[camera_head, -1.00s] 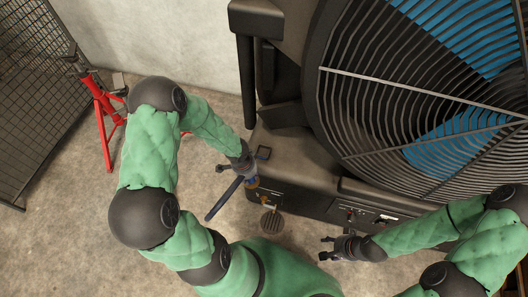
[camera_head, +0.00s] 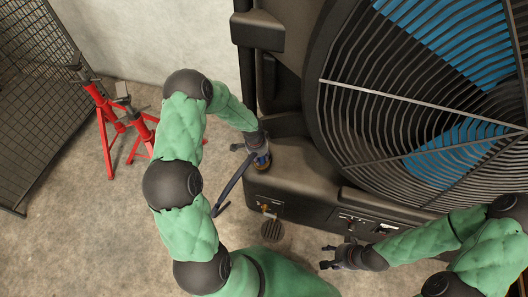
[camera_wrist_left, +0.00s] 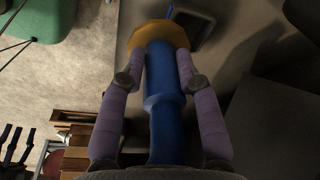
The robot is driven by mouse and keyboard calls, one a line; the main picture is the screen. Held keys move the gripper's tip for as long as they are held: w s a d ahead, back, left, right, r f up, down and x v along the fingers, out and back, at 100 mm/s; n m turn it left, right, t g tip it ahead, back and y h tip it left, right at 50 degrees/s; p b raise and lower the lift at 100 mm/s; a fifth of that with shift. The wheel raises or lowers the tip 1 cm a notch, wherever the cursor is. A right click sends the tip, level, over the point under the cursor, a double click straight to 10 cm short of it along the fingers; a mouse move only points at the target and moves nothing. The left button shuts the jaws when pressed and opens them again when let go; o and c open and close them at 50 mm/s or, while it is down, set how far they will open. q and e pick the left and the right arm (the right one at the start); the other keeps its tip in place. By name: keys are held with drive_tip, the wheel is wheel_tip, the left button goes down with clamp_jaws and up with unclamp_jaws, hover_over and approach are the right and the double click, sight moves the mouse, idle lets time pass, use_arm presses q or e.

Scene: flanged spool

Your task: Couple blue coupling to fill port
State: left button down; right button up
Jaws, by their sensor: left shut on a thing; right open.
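My left gripper (camera_head: 260,152) is shut on the blue coupling (camera_head: 264,159) above the near left top of the black machine. In the left wrist view both fingers (camera_wrist_left: 160,75) clasp the blue coupling (camera_wrist_left: 160,98) from either side. Its wide brass-coloured end (camera_wrist_left: 158,36) points away from the wrist. A dark blue hose (camera_head: 234,181) trails down toward the floor. A dark square recess (camera_wrist_left: 190,32), perhaps the fill port, lies just beyond and right of the brass end. I cannot tell whether they touch. My right gripper (camera_head: 326,257) is open and empty, low before the machine.
The large fan grille (camera_head: 420,130) fills the machine's right side. A brass tap (camera_head: 268,210) sticks out of its front, above a round floor drain (camera_head: 272,231). Red stands (camera_head: 106,130) and a mesh fence (camera_head: 30,90) are at left.

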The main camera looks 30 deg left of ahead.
use_arm(q)
drive_tip(key=w+f, duration=0.1)
drive_tip(key=w+f+b, duration=0.1)
drive_tip(key=w, duration=0.1)
drive_tip(key=w+a+f+b, duration=0.1)
drive_tip(key=shift+w, duration=0.3)
drive_tip(key=shift+s+d+f, duration=0.1)
drive_tip(key=shift+s+f, duration=0.1)
drive_tip(key=c, duration=0.9)
unclamp_jaws()
drive_tip(key=shift+s+d+f, duration=0.1)
drive_tip(key=shift+s+f, duration=0.05)
drive_tip(key=shift+w+a+r, duration=0.2)
drive_tip(key=shift+w+r, duration=0.05)
drive_tip(key=shift+w, duration=0.1)
drive_tip(key=shift+f, duration=0.1)
